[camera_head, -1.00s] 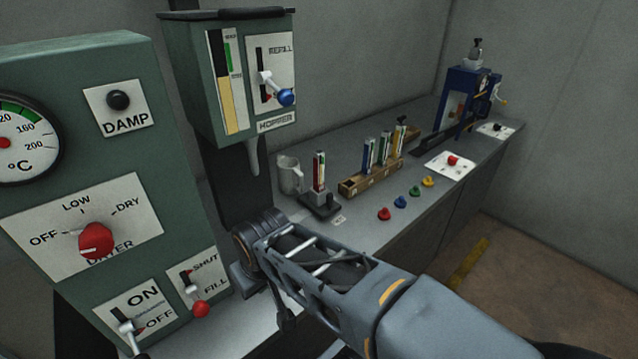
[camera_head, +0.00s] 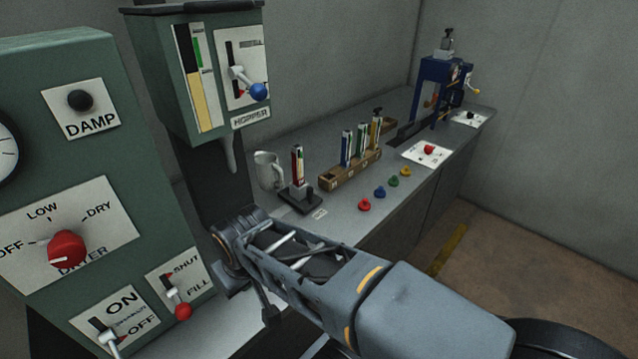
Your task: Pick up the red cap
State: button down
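The red cap (camera_head: 364,204) is a small red knob-shaped piece on the grey bench, the nearest in a short row with a blue cap (camera_head: 380,191), a green cap (camera_head: 393,181) and a yellow cap (camera_head: 405,171). It is uncovered and nothing touches it.
A green control panel (camera_head: 145,125) stands close on the left, with a hopper (camera_head: 160,80) behind. The bench holds a mug (camera_head: 268,170), a stand with a red tube (camera_head: 298,166), a wooden rack (camera_head: 335,180) and a blue press (camera_head: 437,85). Bare bench lies around the caps.

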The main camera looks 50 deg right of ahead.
aim_at(364, 205)
jog(key=z, duration=0.05)
jog(key=k, duration=0.5)
jog(key=z, duration=1.15)
jog(key=i, duration=0.3)
jog(key=u, duration=0.2)
jog(key=k, duration=1.05)
jog(key=z, duration=0.55)
jog(key=i, duration=1.25)
jog(key=u, duration=0.6)
